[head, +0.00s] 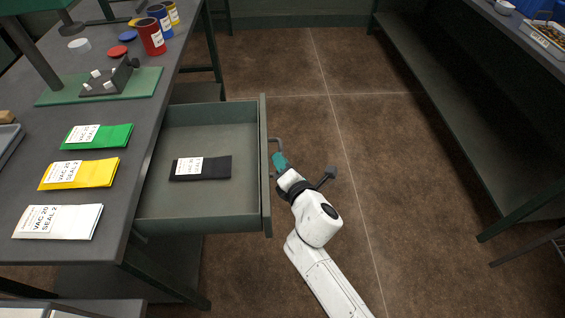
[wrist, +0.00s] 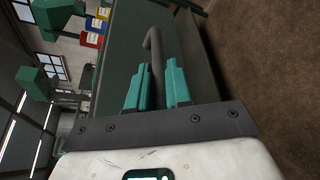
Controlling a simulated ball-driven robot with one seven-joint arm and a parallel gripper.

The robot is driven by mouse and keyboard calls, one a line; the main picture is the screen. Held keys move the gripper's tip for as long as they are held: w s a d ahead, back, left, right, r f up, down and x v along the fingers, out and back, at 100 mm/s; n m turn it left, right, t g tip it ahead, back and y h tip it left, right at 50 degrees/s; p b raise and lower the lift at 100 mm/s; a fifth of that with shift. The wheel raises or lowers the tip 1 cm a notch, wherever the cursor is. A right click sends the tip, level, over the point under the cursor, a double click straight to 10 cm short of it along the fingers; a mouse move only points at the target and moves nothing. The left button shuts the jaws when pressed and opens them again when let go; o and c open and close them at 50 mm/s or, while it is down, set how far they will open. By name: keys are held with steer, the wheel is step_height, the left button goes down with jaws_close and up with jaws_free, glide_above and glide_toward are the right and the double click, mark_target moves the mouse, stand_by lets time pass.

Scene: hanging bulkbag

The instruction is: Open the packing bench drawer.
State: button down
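The packing bench drawer (head: 205,112) is pulled out from the bench's right side in the head view, with its inside showing. A black labelled pouch (head: 215,168) lies in it. The drawer's grey bar handle (head: 273,141) is on its front panel; it also shows in the wrist view (wrist: 153,42). My gripper (head: 279,161) is at the handle. In the wrist view its teal fingers (wrist: 158,78) lie on either side of the bar, close against it, and appear shut on it. The exact contact is partly hidden.
The packing bench (head: 120,182) carries green (head: 108,137), yellow (head: 95,174) and white (head: 75,222) pouches, and several tins at the back. A second bench with a lower shelf (head: 440,95) stands at the right. Brown floor between them is clear.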

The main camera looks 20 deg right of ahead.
steer(key=c, duration=1.4)
jaws_free()
steer(key=v, duration=1)
steer(key=shift+s+p, duration=0.35)
steer(key=shift+s, duration=0.05)
